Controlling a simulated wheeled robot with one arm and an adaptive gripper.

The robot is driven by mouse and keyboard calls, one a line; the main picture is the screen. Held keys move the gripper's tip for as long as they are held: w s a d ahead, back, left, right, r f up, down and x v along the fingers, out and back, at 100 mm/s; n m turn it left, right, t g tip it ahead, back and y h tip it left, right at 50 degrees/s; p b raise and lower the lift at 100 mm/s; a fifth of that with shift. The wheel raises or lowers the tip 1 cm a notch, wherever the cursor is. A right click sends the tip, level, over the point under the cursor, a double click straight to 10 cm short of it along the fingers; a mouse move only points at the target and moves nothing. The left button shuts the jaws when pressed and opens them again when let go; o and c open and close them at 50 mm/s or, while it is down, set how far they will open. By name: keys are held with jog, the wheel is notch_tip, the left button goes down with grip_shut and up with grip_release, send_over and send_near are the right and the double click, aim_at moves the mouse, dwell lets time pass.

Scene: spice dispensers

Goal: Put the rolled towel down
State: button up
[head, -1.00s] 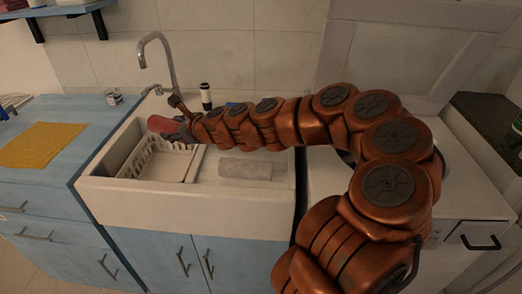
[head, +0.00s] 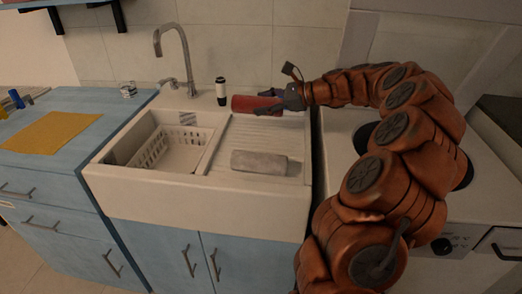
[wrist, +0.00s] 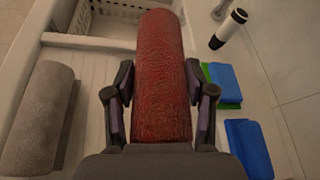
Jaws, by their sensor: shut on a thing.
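My gripper (head: 284,100) is shut on a red rolled towel (head: 252,104). The towel points left from the jaws, held above the back of the ribbed drainboard (head: 262,131) right of the sink basin. In the wrist view the red towel (wrist: 160,60) lies lengthwise between the two fingers and extends away from me. A grey rolled towel (head: 259,162) rests on the front of the drainboard, apart from my gripper. It also shows at the left of the wrist view (wrist: 40,115).
A white basket (head: 165,152) sits in the basin. A faucet (head: 186,60) and a black-and-white bottle (head: 221,92) stand behind. Blue and green sponges (wrist: 224,80) and another blue one (wrist: 248,147) lie right in the wrist view. The drainboard between the towels is clear.

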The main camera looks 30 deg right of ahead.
jog(key=shift+s+d+r+n, duration=0.3)
jog(key=shift+s+d, duration=0.1)
jog(key=shift+s, duration=0.1)
jog(key=shift+s+d+f+g+y, duration=0.1)
jog(key=shift+g+y, duration=0.2)
notch_tip(320, 180, down, 10)
jog(key=shift+r+b, duration=0.15)
jog(key=shift+b, duration=0.25)
jog(key=o, duration=1.2)
jog(key=shift+o, duration=0.2)
jog(key=shift+r, duration=0.1)
